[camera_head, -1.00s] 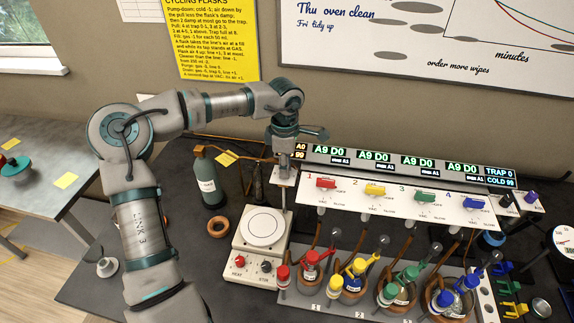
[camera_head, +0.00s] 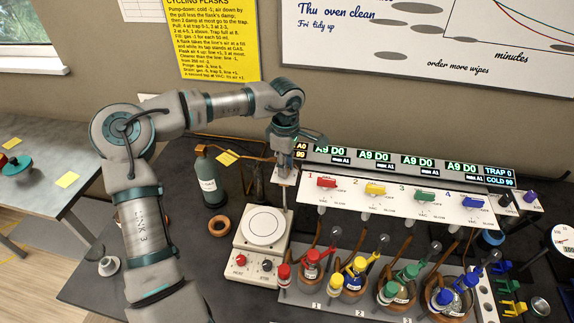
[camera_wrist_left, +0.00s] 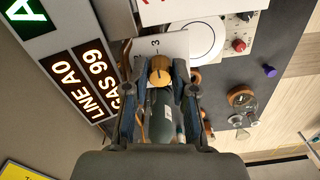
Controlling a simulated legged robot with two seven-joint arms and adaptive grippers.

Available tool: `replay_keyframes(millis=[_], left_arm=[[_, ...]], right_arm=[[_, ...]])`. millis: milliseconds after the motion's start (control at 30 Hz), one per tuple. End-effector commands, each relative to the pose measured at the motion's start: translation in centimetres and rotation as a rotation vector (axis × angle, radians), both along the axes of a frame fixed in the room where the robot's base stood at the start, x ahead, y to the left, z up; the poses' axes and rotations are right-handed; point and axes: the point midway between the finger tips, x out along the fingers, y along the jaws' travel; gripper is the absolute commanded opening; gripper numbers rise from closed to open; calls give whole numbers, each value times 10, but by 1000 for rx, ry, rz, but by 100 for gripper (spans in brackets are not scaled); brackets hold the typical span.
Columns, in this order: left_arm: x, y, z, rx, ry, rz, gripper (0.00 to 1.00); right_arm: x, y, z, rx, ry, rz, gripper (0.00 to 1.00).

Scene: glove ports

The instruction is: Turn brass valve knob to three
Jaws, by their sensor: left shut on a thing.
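The brass valve knob (camera_wrist_left: 160,70) shows in the left wrist view between my fingers, against a white plate (camera_wrist_left: 172,44) with a printed 3 beside it. My left gripper (camera_wrist_left: 158,72) is shut on the knob. Whether the knob's pointer lines up with the 3 is too small to tell. In the head view my left gripper (camera_head: 284,172) reaches down at the left end of the valve panel (camera_head: 345,200), and it hides the knob there. My right gripper is not in view.
A grey-green gas bottle (camera_head: 207,182) stands left of the gripper, with a brown ring (camera_head: 218,225) in front. A white hotplate (camera_head: 262,227) stands just below it. Several flasks with coloured clamps fill a rack (camera_head: 330,300) at front right. Lit displays (camera_head: 375,160) run behind the panel.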

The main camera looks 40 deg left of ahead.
Motion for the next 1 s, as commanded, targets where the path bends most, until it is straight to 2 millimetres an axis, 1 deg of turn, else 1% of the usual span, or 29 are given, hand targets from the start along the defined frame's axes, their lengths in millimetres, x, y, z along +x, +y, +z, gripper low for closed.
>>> replay_keyframes(millis=[67, 100, 133, 400, 467, 533, 667, 800, 900, 1000], left_arm=[[2, 2, 3, 5, -9, 2, 0], [2, 2, 3, 5, -9, 3, 33], [2, 2, 3, 5, -9, 3, 36], [2, 1, 2, 2, -5, 2, 36], [2, 0, 4, 1, -5, 2, 36], [2, 0, 12, 3, -5, 3, 36], [2, -1, 37, 4, -8, 2, 36], [2, 0, 69, 4, -8, 3, 36], [2, 1, 89, 4, -8, 4, 36], [3, 2, 105, 3, -6, 4, 36]], right_arm=[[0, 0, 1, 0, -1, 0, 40], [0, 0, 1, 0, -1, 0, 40], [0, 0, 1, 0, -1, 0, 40], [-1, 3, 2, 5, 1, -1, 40], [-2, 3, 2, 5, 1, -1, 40], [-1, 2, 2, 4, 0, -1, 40], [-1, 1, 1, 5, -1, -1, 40], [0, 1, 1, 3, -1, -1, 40], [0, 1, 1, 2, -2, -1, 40], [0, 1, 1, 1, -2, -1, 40]])
